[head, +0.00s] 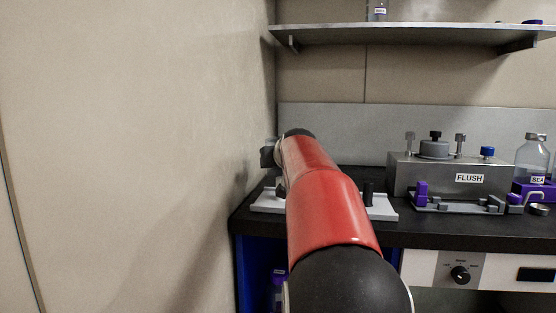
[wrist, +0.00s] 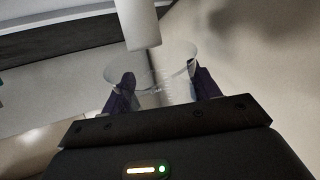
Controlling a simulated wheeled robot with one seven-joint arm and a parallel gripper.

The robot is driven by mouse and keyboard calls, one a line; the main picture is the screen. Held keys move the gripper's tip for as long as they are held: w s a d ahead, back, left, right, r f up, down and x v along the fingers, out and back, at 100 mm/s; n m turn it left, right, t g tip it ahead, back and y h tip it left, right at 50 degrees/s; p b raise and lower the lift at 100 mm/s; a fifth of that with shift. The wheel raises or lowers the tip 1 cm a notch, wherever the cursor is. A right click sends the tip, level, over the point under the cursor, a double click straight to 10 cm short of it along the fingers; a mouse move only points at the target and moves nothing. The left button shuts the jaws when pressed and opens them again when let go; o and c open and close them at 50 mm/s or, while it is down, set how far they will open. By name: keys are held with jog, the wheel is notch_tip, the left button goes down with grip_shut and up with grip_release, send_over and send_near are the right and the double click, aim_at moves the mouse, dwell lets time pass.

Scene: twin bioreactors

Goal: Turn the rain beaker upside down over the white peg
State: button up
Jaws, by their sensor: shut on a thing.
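My gripper (wrist: 160,84) is shut on a clear beaker (wrist: 172,82), with one dark finger on each side of its wall. The wide rim shows as an ellipse, and small lettering on the wall is too faint to read. The white peg (wrist: 140,22) comes down from the top of the wrist view, and its end overlaps the beaker's rim. I cannot tell whether the peg is inside the beaker or only in line with it. In the head view my red arm hides the beaker and peg; only a dark part of my gripper shows.
A pale grey tray (head: 381,209) lies on the black bench, partly behind my arm. To the right stand a grey FLUSH box (head: 430,177) and a clear bottle (head: 532,154) on a purple base. A wall (head: 140,150) is close on the left; a shelf (head: 420,34) hangs above.

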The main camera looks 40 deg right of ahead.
aim_at(278, 178)
jog(key=shift+f+b, duration=2.1)
jog(key=shift+f, duration=0.15)
jog(key=shift+f, duration=0.15)
jog(key=o, duration=1.2)
jog(key=b+v, duration=0.1)
jog(key=v, duration=0.6)
jog(key=shift+s+a, duration=0.15)
jog(key=shift+s, duration=0.2)
jog(key=shift+s, duration=0.1)
